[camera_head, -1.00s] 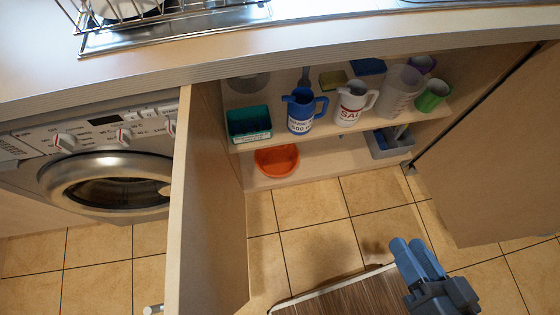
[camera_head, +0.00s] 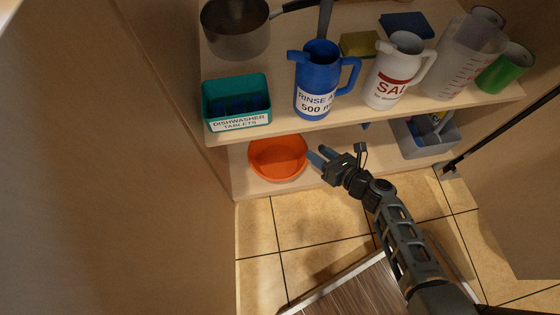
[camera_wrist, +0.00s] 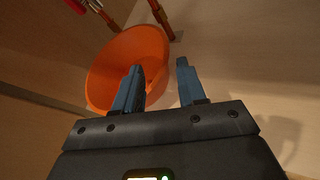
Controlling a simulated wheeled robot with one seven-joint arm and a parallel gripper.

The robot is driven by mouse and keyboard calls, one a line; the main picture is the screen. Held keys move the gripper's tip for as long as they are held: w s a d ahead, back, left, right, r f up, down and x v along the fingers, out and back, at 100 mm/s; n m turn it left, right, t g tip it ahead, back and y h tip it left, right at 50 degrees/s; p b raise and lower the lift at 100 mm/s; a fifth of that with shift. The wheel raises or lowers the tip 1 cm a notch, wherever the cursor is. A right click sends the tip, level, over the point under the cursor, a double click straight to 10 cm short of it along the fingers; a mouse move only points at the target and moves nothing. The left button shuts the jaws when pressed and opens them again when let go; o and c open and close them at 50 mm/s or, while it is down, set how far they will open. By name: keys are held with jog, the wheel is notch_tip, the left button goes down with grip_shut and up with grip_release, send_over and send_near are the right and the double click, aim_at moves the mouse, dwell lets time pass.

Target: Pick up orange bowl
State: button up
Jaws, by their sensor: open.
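The orange bowl (camera_head: 278,158) sits on the bottom shelf of the open cabinet, at its left end, below the teal tablet box. My gripper (camera_head: 319,156) is just right of the bowl, its blue fingers pointing at the bowl's right rim. In the wrist view the bowl (camera_wrist: 122,64) lies ahead and to the left. The left finger overlaps the bowl's near edge in the picture, and the right finger is outside the bowl. My gripper (camera_wrist: 158,84) is open and empty. I cannot tell whether a finger touches the rim.
The upper shelf holds a pot (camera_head: 236,30), a teal box (camera_head: 236,103), a blue jug (camera_head: 316,80) and a white jug (camera_head: 396,72). A grey caddy (camera_head: 425,138) stands right on the bottom shelf. The cabinet door (camera_head: 130,180) closes off the left.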

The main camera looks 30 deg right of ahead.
aim_at(302, 142)
jog(key=b+x, duration=0.3)
jog(key=x, duration=0.5)
jog(key=shift+d+f, duration=0.15)
jog(key=shift+f, duration=0.05)
jog(key=shift+s, duration=0.1)
grip_shut()
